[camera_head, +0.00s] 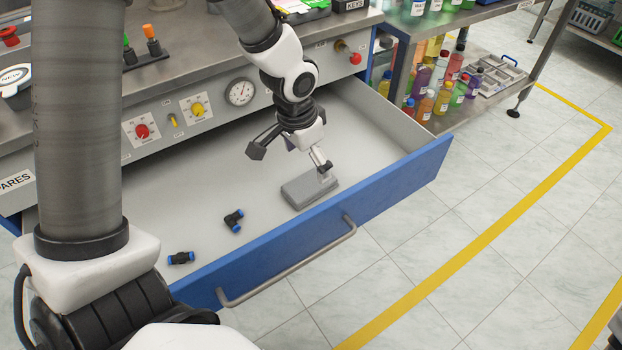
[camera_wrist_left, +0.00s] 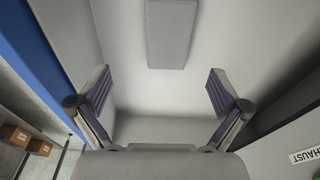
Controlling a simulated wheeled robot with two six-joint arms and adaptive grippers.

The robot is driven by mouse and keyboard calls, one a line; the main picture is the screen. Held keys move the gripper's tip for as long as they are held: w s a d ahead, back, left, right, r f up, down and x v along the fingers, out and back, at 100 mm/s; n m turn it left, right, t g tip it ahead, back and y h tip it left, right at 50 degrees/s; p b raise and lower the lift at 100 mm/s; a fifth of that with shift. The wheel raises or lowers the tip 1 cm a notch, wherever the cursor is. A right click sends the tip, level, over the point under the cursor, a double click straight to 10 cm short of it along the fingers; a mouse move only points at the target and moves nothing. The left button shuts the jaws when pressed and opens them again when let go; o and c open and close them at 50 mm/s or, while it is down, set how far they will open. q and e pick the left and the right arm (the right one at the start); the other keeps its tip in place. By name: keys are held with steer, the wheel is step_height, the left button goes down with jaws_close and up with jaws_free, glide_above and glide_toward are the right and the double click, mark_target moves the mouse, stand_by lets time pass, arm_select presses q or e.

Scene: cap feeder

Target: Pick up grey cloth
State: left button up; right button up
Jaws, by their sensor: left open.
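The grey cloth (camera_head: 309,190) is a flat, folded-looking grey block lying in the open blue-fronted drawer (camera_head: 400,178), close to its front wall. In the left wrist view the cloth (camera_wrist_left: 171,34) is a grey rectangle at the top, beyond the fingertips and between their lines. My left gripper (camera_head: 308,158) is over the drawer beside the cloth and overlaps its far edge in the head view. In the left wrist view my left gripper (camera_wrist_left: 158,88) has its fingers wide apart with nothing between them. My right gripper is in neither view.
Two black fittings with blue ends, one (camera_head: 233,220) nearer the cloth and one (camera_head: 181,258) further left, lie in the drawer. The panel with knobs and a gauge (camera_head: 239,92) rises behind. A handle (camera_head: 290,262) runs along the drawer front. Bottles (camera_head: 443,101) stand on a shelf at right.

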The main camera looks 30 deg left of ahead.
mark_target(310, 183)
arm_select(q)
steer(key=f, duration=0.2)
steer(key=w+f+b, duration=0.1)
steer(key=shift+a+f, duration=0.2)
steer(key=shift+f, duration=0.15)
steer(key=f+b, duration=0.2)
steer(key=f, duration=0.1)
steer(key=w+f+b, duration=0.1)
steer(key=f, duration=0.1)
steer(key=shift+a+f, duration=0.1)
steer(key=shift+a, duration=0.05)
steer(key=shift+s+r, duration=0.15)
steer(key=shift+r, duration=0.05)
steer(key=shift+c, duration=0.4)
steer(key=c, duration=1)
